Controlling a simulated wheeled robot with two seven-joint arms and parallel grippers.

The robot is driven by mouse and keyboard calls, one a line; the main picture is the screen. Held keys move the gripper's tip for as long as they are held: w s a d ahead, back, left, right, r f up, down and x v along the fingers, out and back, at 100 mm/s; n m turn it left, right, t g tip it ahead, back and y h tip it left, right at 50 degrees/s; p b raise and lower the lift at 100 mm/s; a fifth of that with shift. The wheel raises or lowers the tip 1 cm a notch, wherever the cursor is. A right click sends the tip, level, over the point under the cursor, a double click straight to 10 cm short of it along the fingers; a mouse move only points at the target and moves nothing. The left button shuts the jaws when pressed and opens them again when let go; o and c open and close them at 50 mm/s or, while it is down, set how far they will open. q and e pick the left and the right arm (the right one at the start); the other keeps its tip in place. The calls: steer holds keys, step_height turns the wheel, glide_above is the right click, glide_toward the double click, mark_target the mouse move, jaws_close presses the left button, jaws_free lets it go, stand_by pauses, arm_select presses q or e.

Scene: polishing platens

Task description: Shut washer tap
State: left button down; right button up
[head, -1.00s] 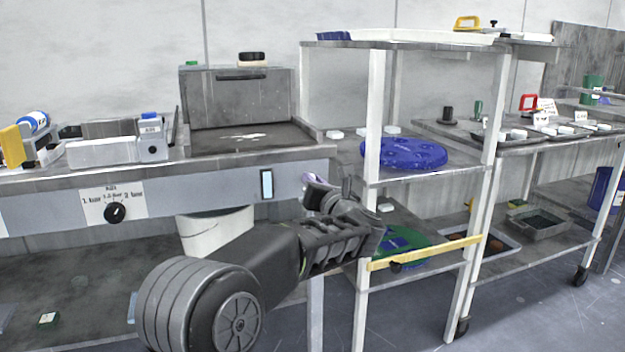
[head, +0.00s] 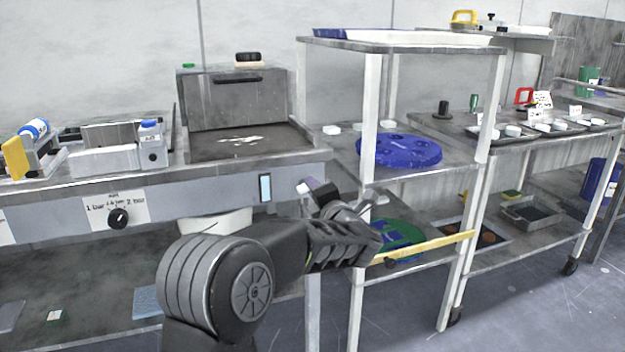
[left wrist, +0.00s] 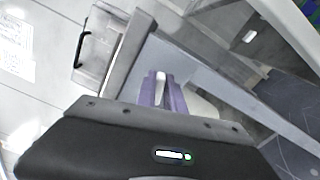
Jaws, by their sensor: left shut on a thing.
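My left gripper (head: 307,187) is in front of the right end of the washing bench, just right of the light-blue window in its front panel. In the left wrist view its two purple fingers (left wrist: 162,94) close on a small white piece (left wrist: 160,87), which I take to be the washer tap. The rest of the tap is hidden by the fingers and gripper body. The lidded grey washer (head: 236,100) stands on the bench above. My right gripper is not in view.
A black pressure knob (head: 118,218) is on the bench front, far left of the gripper. A shelf rack (head: 372,110) with a blue platen (head: 400,150) stands close on the right. A yellow bar (head: 430,248) crosses its lower front. A white bucket (head: 215,222) hangs under the bench.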

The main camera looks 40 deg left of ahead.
arm_select(q)
steer(key=shift+f+m+p, duration=0.2)
steer(key=shift+m+p, duration=0.8)
steer(key=shift+m, duration=0.7)
steer(key=shift+f, duration=0.1)
steer(key=c, duration=1.4)
jaws_free()
steer(key=shift+c, duration=0.2)
steer(key=shift+d, duration=0.1)
steer(key=v, duration=0.7)
steer(key=shift+s+d+p, duration=0.2)
steer(key=shift+d+p, duration=0.05)
steer(key=shift+p, duration=0.2)
